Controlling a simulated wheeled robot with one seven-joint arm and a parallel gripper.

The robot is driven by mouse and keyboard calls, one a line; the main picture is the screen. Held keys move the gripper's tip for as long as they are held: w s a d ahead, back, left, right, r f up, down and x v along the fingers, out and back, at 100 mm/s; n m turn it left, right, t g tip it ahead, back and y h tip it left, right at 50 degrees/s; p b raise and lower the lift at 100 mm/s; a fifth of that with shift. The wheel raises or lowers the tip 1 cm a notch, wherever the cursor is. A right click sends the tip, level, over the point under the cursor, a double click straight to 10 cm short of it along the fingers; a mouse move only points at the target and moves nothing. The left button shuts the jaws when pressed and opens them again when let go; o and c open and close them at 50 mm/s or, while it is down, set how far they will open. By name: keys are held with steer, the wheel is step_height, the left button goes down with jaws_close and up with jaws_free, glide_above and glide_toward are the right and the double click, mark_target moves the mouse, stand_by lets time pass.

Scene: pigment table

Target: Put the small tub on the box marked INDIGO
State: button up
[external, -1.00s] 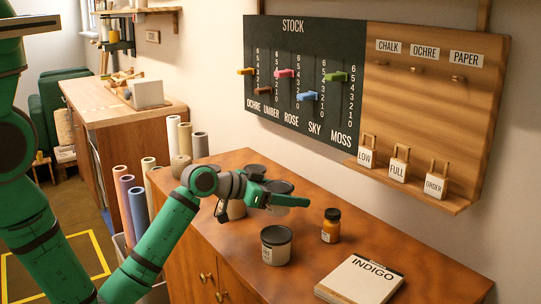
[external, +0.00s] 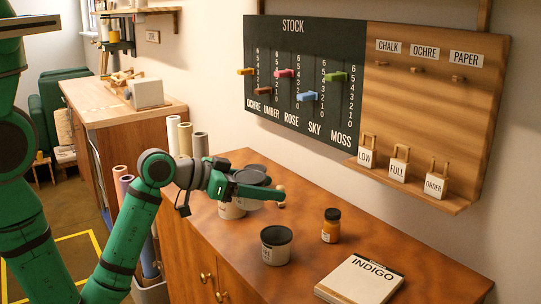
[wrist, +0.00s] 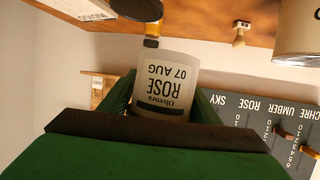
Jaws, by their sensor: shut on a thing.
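The small tub (wrist: 165,78) is pale, with a label reading ROSE, 07 AUG. In the wrist view, where the scene is upside down, it sits between my two fingers (wrist: 163,100). My gripper (external: 258,188) is shut on it.
A larger dark-lidded tub (external: 276,248) and an amber jar (external: 331,227) stand between the gripper and the box. The stock board (external: 305,75) hangs on the wall behind.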

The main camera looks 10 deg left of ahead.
steer(key=s+d+r+m+g+h, duration=0.2)
steer(key=s+d+m+g, duration=0.2)
steer(key=s+d, duration=1.15)
glide_above(377, 280)
step_height(377, 280, down, 10)
steer(key=shift+r, duration=0.25)
steer(key=shift+f, duration=1.55)
steer(key=shift+f, duration=0.1)
steer(key=o, duration=1.5)
steer(key=shift+o, duration=0.2)
